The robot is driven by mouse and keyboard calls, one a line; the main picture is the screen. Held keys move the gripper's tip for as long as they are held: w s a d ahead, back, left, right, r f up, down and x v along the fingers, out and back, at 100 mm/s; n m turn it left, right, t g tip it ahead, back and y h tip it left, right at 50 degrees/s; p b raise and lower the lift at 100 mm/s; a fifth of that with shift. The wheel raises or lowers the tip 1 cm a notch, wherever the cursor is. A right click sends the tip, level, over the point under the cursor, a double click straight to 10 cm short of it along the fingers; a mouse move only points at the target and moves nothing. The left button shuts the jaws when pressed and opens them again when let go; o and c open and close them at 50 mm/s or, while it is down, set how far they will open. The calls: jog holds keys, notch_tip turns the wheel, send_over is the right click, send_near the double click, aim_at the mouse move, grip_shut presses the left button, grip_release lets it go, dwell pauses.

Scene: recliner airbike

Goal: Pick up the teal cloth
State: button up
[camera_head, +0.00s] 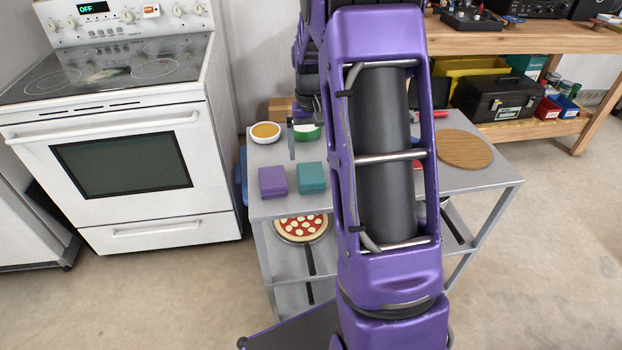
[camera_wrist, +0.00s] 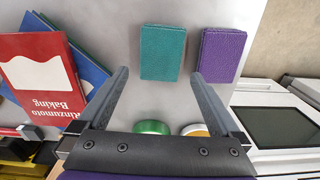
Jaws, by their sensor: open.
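The teal cloth (camera_head: 312,177) is a folded square lying flat on the grey metal table, to the right of a folded purple cloth (camera_head: 272,181). In the wrist view the teal cloth (camera_wrist: 163,52) lies ahead of my gripper, between the lines of its two fingers, with the purple cloth (camera_wrist: 219,54) to its right. My gripper (camera_wrist: 158,80) is open and empty, above the table and apart from the cloth. In the head view my arm hides part of the table, and one finger shows above the cloths.
The metal table (camera_head: 480,184) also holds an orange-filled bowl (camera_head: 265,132), a green bowl (camera_head: 307,131) and a round wooden board (camera_head: 464,149). A white stove (camera_head: 125,130) stands left; a pizza (camera_head: 301,227) sits below.

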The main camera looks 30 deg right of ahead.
aim_at(311, 172)
jog(key=f, duration=0.4)
jog(key=f+b, duration=0.1)
jog(key=f, duration=0.1)
jog(key=shift+s+a+f, duration=0.15)
jog(key=shift+s+f, duration=0.1)
jog(key=shift+f, duration=0.15)
jog(key=c, duration=1.1)
